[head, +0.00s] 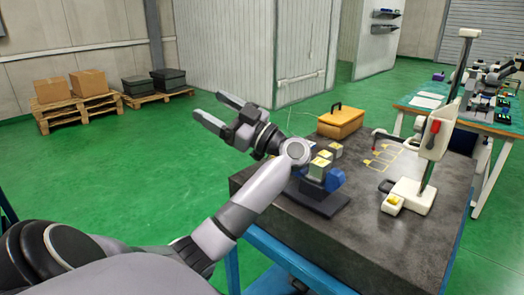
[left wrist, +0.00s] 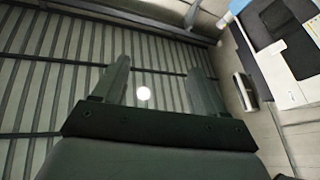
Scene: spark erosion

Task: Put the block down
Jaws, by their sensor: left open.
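My left gripper (head: 208,106) is raised over the floor, left of the dark worktable, with its fingers apart and nothing between them. The left wrist view also shows the open, empty fingers (left wrist: 158,72) against the ceiling. A pale block with a yellowish top (head: 318,169) sits at the blue vise (head: 335,180) on the table. Another such block (head: 335,150) stands just behind it. A small pale block with a yellow top (head: 393,200) is at the white stand's base. I cannot tell which block the task means. My left forearm passes in front of the table's left edge.
The dark worktable (head: 405,245) has a bare front right part. A yellow case (head: 341,122) stands at its back, beside outlined squares (head: 380,157). A tall white stand (head: 434,140) rises at the right. Pallets with boxes (head: 75,105) are far left.

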